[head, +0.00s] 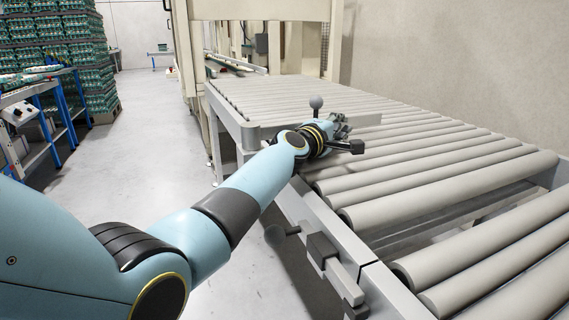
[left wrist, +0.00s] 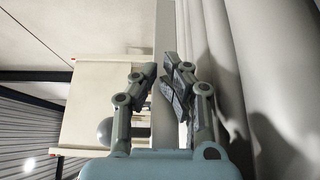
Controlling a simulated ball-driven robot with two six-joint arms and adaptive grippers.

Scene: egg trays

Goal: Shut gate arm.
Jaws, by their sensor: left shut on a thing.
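The gate arm (head: 366,120) is a pale bar lying across the near rollers of the conveyor. A grey ball knob (head: 316,102) stands up close to it, and a grey ball also shows in the left wrist view (left wrist: 104,131). My left gripper (head: 340,130) is at the bar, reaching in over the conveyor's side rail. In the left wrist view the bar (left wrist: 164,35) runs up between the fingers of my left gripper (left wrist: 161,80), which is shut on it. The fingers partly hide the bar. My right gripper is not in view.
The roller conveyor (head: 440,165) runs back to a beige machine frame (head: 262,10). Stacked egg trays (head: 60,50) stand far left. The floor (head: 150,150) between is clear.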

